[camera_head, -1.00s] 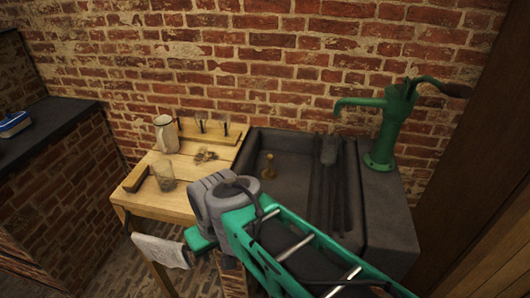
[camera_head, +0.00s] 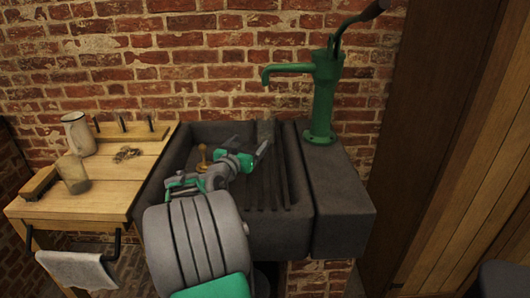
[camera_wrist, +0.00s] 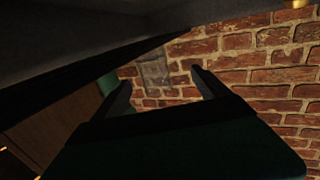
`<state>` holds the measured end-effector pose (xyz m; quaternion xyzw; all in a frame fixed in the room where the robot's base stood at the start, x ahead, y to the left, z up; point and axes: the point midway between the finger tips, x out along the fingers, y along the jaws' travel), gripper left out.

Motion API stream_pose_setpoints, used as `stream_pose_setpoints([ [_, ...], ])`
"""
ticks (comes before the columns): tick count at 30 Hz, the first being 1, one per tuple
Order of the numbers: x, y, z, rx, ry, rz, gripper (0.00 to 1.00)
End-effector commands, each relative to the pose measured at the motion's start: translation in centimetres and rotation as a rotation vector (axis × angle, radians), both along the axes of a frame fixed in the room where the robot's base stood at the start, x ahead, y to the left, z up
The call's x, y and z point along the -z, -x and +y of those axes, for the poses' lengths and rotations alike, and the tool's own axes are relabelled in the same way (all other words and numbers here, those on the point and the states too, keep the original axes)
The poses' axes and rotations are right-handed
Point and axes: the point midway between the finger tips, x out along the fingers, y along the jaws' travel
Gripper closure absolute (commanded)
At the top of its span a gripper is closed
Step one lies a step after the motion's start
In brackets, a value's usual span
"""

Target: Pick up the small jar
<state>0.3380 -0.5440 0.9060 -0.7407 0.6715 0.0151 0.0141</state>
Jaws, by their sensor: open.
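A small clear glass jar (camera_head: 265,131) stands upright at the back of the dark ribbed drainboard in the sink, near the brick wall. My gripper (camera_head: 263,150) is over the sink, just in front of this jar, with its jaws open and empty. In the wrist view the jar (camera_wrist: 153,73) shows, faint and see-through, beyond and between my two dark open fingers (camera_wrist: 160,86). A gap seems to remain between the fingertips and the glass. A second, wider glass jar (camera_head: 73,174) stands on the wooden table at the left.
A green hand pump (camera_head: 322,95) stands right of the sink (camera_head: 180,165), its spout reaching left above the small jar. A brass piece (camera_head: 203,157) stands in the basin. A pitcher (camera_head: 78,134), small loose pieces (camera_head: 127,153) and a towel (camera_head: 75,268) are at the left table.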

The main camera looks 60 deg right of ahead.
Motion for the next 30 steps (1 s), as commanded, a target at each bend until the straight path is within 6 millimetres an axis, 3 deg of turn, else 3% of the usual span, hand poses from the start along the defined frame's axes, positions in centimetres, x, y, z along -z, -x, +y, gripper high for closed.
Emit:
stream_pose_setpoints([
  [3, -0.2, 1.1, -1.9, 0.026, 0.045, -0.003, 0.15],
  [15, 0.4, 1.0, -8.1, 0.022, 0.042, -0.003, 0.15],
  [23, 0.4, 0.8, -8.6, 0.019, 0.041, -0.003, 0.15],
  [30, 0.4, 0.8, -8.6, 0.019, 0.041, -0.003, 0.34],
])
